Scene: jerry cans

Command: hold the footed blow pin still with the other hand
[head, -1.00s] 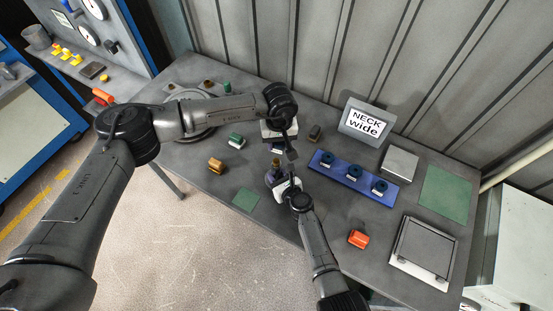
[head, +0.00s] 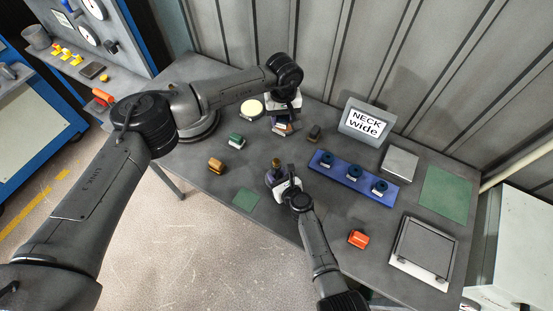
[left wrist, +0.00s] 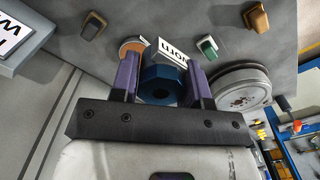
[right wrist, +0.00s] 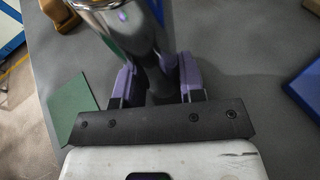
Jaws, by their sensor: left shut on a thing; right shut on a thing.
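The footed blow pin (head: 275,172) stands on the bench near its front edge, with a brass-coloured top in the head view. My right gripper (head: 284,183) is shut on it low down; in the right wrist view its shiny metal shaft (right wrist: 122,28) rises between the purple fingers (right wrist: 160,82). My left gripper (head: 285,118) is farther back, apart from the pin. In the left wrist view it is shut on a blue hexagonal collar (left wrist: 160,84) with a hole through it. Its fingers hide most of the collar in the head view.
An orange-brown dish (left wrist: 132,47) and a "worn" label (left wrist: 172,50) lie just beyond the left gripper. A blue rack (head: 340,165) with three dark blue collars stands to the right. Small green (head: 236,141), brown (head: 216,165) and orange (head: 358,239) blocks lie around.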

